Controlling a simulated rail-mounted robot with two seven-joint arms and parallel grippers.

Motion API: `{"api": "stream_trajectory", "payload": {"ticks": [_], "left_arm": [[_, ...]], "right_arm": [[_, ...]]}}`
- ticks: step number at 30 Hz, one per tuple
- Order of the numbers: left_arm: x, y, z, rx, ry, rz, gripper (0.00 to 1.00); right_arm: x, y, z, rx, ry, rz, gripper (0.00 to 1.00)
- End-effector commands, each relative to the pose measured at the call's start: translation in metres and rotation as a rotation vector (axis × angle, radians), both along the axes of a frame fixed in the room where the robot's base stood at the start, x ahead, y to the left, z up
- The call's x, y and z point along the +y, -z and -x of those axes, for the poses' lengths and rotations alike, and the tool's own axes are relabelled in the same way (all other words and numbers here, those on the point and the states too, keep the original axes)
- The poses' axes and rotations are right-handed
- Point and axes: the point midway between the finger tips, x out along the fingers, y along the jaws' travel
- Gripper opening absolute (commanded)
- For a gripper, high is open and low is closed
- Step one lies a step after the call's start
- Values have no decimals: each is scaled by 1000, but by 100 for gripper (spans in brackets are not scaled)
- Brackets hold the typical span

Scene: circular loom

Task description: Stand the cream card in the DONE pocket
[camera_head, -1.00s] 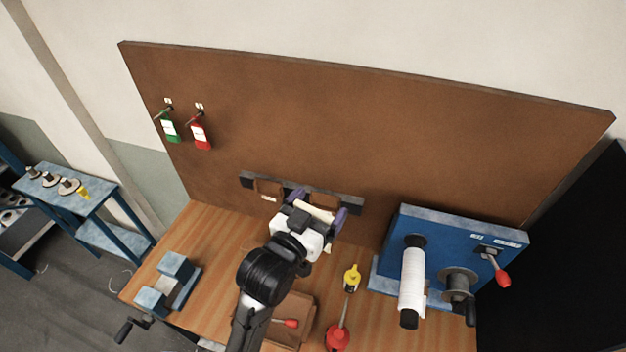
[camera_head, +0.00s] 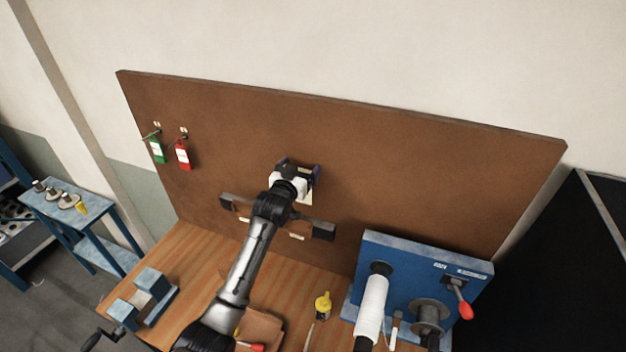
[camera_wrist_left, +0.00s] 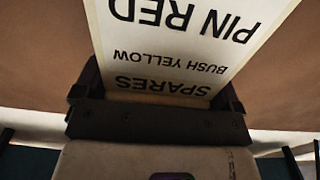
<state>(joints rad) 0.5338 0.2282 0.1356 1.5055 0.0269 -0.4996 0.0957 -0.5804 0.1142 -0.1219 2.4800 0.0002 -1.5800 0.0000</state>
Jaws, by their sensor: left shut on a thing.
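My left gripper (camera_head: 299,166) is raised in front of the brown board, above the dark pocket rack (camera_head: 322,231). In the left wrist view the card (camera_wrist_left: 185,45) sticks out from between the jaws (camera_wrist_left: 160,90), with upside-down print reading PIN RED, BUSH YELLOW and SPARES. The rack is on the lower board, with small pale labels (camera_head: 296,236) too small to read. My forearm hides its middle, so I cannot tell which pocket is DONE. My right gripper is not in view.
A blue machine (camera_head: 450,287) with a white roll (camera_head: 371,308) and red-knobbed lever stands right of the rack. A yellow-topped bottle (camera_head: 322,306) and a blue block fixture (camera_head: 152,283) are on the bench. Green (camera_head: 157,151) and red (camera_head: 182,155) bottles hang at the board's left.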

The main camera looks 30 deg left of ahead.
Motion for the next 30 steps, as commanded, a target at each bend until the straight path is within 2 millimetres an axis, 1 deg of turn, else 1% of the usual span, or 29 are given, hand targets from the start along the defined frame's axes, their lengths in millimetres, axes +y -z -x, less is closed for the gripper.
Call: {"api": "stream_trajectory", "payload": {"ticks": [1, 4, 11, 30], "left_arm": [[6, 4, -2, 0, -4, 1, 61], [12, 10, -5, -3, -9, 3, 61], [18, 21, -7, -4, -14, 4, 61], [17, 76, -6, -3, -13, 4, 61]], "right_arm": [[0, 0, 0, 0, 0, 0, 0], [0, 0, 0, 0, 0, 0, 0], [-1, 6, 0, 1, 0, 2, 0], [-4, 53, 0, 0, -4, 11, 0]]}}
